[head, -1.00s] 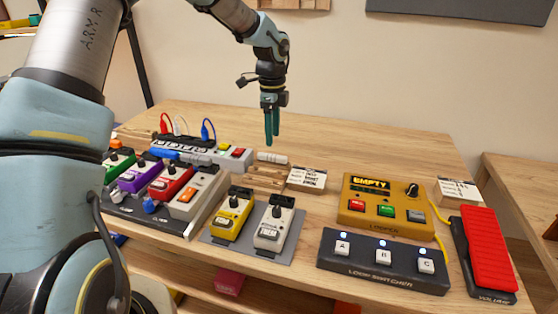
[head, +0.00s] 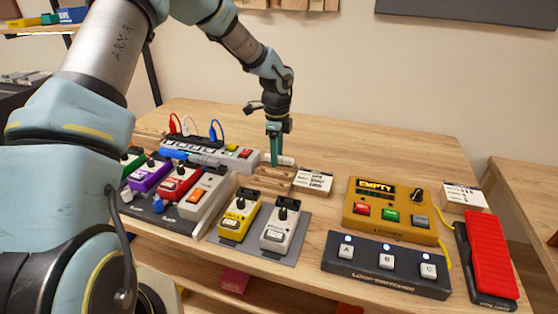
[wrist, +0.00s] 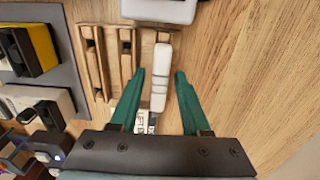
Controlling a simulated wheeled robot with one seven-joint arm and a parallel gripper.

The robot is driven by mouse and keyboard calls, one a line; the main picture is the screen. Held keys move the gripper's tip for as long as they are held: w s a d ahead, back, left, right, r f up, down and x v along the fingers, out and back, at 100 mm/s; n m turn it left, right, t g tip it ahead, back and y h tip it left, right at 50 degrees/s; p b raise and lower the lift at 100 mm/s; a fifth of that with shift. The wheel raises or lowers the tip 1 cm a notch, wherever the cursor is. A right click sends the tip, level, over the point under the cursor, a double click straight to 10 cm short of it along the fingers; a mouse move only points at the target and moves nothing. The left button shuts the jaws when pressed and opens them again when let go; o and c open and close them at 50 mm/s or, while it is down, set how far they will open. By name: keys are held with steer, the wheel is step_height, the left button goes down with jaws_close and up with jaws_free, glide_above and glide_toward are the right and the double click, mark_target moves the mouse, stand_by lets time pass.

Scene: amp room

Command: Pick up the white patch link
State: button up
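The white patch link (wrist: 160,82) is a short white bar with grey bands. It lies at one side of a slotted wooden rack, and its end shows in the head view (head: 287,161) beside my fingers. My gripper (wrist: 160,73) is open, with one green finger on each side of the link and a gap visible on both sides. In the head view my gripper (head: 275,162) points straight down at the link and partly hides it. I cannot tell whether the fingertips reach down to the link's level.
The wooden rack (head: 264,179) has other slots, next to a small label card (head: 314,182). A pedalboard with coloured pedals and a power strip (head: 205,153) stand left. Yellow and white pedals (head: 281,232) stand in front. A yellow looper (head: 389,211) is right. The table behind is clear.

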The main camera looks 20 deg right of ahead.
jaws_close()
steer(key=shift+r, duration=0.1)
stand_by(0.4)
